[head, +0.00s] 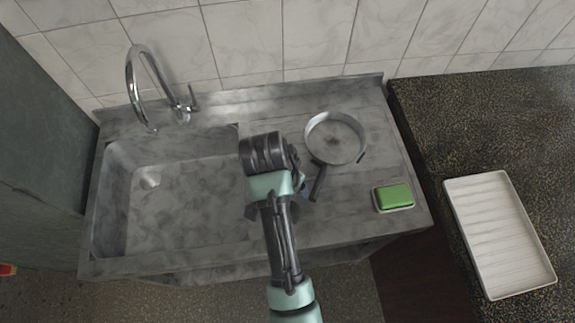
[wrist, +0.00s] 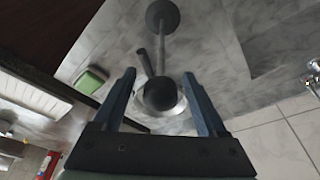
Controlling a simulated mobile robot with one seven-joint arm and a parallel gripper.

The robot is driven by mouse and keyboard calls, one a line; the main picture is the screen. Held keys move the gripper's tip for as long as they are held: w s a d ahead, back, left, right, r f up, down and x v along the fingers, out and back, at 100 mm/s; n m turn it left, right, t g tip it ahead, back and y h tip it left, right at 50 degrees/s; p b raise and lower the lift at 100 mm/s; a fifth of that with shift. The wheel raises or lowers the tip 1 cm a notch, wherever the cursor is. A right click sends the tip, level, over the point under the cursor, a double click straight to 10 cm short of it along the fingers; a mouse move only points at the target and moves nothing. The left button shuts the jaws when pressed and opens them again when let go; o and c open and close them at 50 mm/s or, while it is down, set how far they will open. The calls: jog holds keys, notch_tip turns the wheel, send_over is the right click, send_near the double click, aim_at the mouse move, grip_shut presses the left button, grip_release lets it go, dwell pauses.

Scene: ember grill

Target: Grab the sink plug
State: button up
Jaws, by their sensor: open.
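The sink plug (wrist: 162,14) appears in the wrist view as a grey disc with a long thin stem. The stem runs down the picture to a dark round knob, which shows between my fingers. My gripper (wrist: 159,75) is open, with one finger on each side of the knob and visible gaps to both. The jaws are not closed on anything. In the head view my arm hides most of the plug and the fingers.
A pan (head: 336,138) lies on the counter to the right of my arm. A green sponge (head: 394,196) sits in a dish. The sink basin (head: 185,200) and the tap (head: 150,85) are left. A white ribbed tray (head: 499,233) lies on the dark worktop at right.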

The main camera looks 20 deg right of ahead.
jog(key=shift+d+f, duration=0.1)
jog(key=shift+f, duration=0.15)
grip_shut()
dwell(1.3)
